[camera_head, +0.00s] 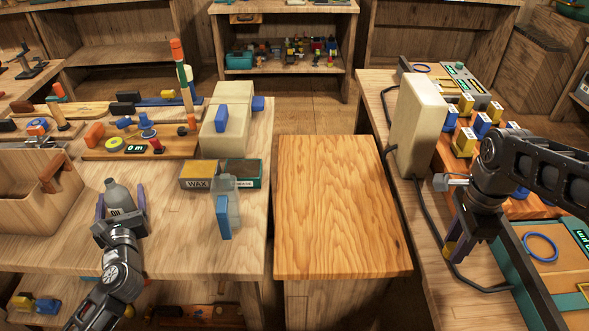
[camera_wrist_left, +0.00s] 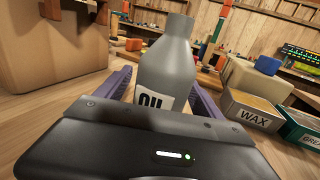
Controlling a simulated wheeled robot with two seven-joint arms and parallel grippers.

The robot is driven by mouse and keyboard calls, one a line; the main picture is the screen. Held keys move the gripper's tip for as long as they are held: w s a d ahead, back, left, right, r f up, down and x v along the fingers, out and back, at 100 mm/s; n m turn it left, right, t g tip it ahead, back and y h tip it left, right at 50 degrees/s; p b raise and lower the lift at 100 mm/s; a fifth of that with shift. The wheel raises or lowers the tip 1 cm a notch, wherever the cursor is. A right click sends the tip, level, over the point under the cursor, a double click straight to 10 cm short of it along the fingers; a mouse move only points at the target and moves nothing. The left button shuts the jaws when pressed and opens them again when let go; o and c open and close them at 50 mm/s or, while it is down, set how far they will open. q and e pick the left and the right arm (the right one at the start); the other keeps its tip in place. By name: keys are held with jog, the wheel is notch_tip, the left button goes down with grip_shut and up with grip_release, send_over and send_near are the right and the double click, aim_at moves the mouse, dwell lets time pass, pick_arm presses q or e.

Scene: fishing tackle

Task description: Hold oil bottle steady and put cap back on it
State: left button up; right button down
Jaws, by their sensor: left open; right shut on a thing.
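The grey oil bottle (camera_head: 117,194) stands upright on the left bench, with a white label reading OIL. It also shows in the left wrist view (camera_wrist_left: 168,65), and no cap is visible on its neck. My left gripper (camera_head: 121,201) is open, with one purple finger on each side of the bottle's lower body.
A wooden box (camera_head: 30,215) stands left of the bottle. The WAX box (camera_head: 197,182) and a clear bottle with a blue part (camera_head: 223,217) stand to its right. The central wooden table (camera_head: 340,205) is bare. A beige block (camera_head: 418,120) and black cable are by my right arm.

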dwell(0.6)
pick_arm(q)
grip_shut()
dwell(0.7)
notch_tip(320, 180, up, 10)
jog(key=shift+r+p, duration=0.1)
jog(key=shift+p, duration=0.65)
pick_arm(e)
jog(key=shift+r, duration=0.7)
pick_arm(q)
jog(key=c, duration=0.6)
grip_release()
grip_shut()
